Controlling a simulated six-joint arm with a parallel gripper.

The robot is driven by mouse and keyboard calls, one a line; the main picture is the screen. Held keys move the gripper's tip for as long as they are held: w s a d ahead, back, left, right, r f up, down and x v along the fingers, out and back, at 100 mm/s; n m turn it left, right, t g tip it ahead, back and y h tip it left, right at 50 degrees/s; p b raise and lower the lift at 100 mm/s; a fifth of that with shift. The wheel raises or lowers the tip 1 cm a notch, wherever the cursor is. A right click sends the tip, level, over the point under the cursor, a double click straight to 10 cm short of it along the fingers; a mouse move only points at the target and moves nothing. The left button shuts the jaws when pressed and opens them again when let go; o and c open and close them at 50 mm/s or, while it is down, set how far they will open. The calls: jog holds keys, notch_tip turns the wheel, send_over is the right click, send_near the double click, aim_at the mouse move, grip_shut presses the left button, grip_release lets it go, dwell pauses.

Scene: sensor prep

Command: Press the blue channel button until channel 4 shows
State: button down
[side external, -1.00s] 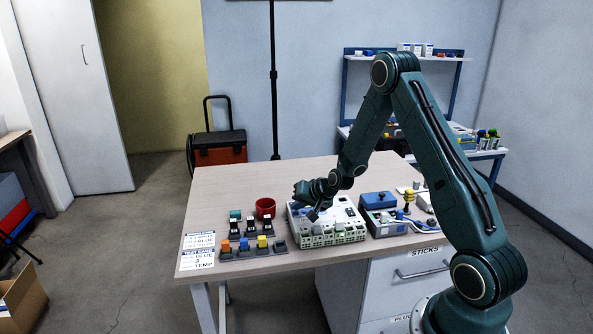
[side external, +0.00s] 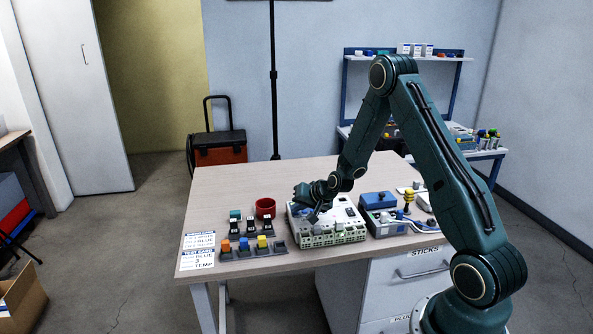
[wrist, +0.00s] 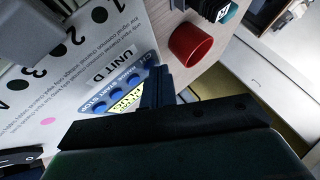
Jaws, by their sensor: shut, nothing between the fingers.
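The white unit (side external: 345,215) stands on the table. My gripper (side external: 313,216) is shut and empty, pointing down over the unit's left part. In the wrist view, the unit's printed top (wrist: 95,55) reads "UNIT D". Several round blue buttons (wrist: 115,92) sit on a blue-and-white labelled strip, beside a yellow-green display (wrist: 128,101). My closed fingers (wrist: 157,88) are close to the end of the button row and the display, and partly cover that area. Contact with a button cannot be told. The channel on the display is too small and hidden to read.
A red cup (side external: 265,207) and small blocks in racks (side external: 248,250) stand left of the unit. A blue-topped device (side external: 378,202) with cables is close on its right. Printed cards (side external: 198,250) lie at the table's left edge. The back of the table is clear.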

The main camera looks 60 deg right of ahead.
jog(key=shift+r, duration=0.8)
jog(key=shift+r, duration=0.15)
jog(key=shift+r, duration=2.3)
